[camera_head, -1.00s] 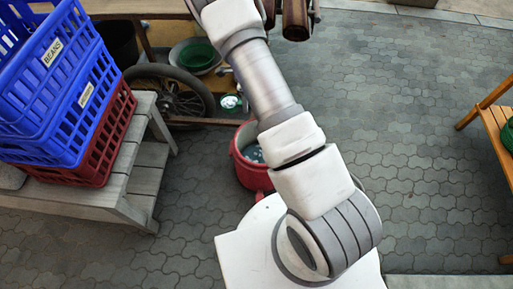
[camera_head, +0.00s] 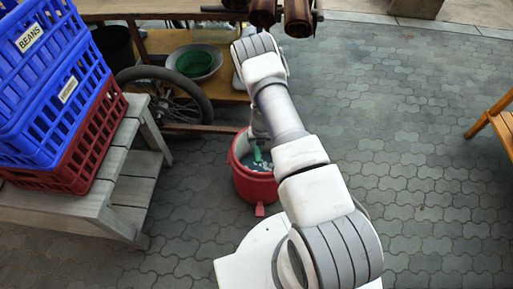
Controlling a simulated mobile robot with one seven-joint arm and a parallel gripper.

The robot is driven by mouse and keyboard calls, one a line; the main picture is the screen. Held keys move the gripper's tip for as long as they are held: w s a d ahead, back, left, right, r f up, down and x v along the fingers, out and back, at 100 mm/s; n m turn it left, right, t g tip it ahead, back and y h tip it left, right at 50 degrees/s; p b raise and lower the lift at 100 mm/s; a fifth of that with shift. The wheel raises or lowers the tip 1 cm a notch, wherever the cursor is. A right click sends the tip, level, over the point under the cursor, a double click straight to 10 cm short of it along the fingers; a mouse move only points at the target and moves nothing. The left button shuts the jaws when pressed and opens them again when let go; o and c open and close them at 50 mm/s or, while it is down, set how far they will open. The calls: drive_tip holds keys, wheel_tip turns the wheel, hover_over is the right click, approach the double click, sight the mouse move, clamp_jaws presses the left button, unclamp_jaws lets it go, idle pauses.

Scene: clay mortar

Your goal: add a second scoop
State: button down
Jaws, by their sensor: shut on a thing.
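A red bucket (camera_head: 254,188) stands on the paving just beyond my base. Greyish-white contents (camera_head: 262,166) show inside it. My arm reaches out over the cart side and bends down to the bucket. My gripper (camera_head: 258,143) is over the bucket's opening, small and partly covered by my arm. It is shut on a small green tool (camera_head: 258,155), which looks like a scoop. The tool is at or just above the contents; I cannot tell if it touches them or carries any.
A wooden cart with a spoked wheel (camera_head: 165,95) stands behind the bucket, bearing a metal basin with a green dish (camera_head: 194,62). Blue crates (camera_head: 45,75) on a red crate (camera_head: 85,160) sit on a grey bench (camera_head: 130,125) at left. Open paving (camera_head: 400,130) lies right.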

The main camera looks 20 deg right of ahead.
drive_tip(key=shift+d+f+t+y+b, duration=0.2)
drive_tip(key=shift+f+t+y+b, duration=0.1)
drive_tip(key=shift+f+y+b, duration=0.7)
drive_tip(key=shift+d+r+y+b, duration=0.1)
drive_tip(key=shift+r+y+b, duration=0.1)
drive_tip(key=shift+y+b, duration=0.4)
drive_tip(key=y+b, duration=0.1)
drive_tip(key=t+y+b, duration=0.1)
drive_tip(key=y, duration=0.1)
drive_tip(key=shift+s+d+f+b, duration=0.1)
drive_tip(key=shift+d+f+b, duration=0.1)
drive_tip(key=shift+b, duration=0.15)
drive_tip(key=shift+s+d+m+t+y+b, duration=0.1)
drive_tip(key=shift+d+t+y+b, duration=0.25)
drive_tip(key=shift+y+b, duration=0.8)
drive_tip(key=shift+s+d+m+t+y+b, duration=0.1)
drive_tip(key=shift+d+t+y+b, duration=0.3)
drive_tip(key=shift+y, duration=1.4)
drive_tip(key=shift+s+d+m+t+y+b, duration=0.1)
drive_tip(key=shift+d+t+y+b, duration=0.2)
drive_tip(key=shift+y+b, duration=0.85)
drive_tip(key=shift+r+y+p, duration=0.1)
drive_tip(key=shift+y+p, duration=0.2)
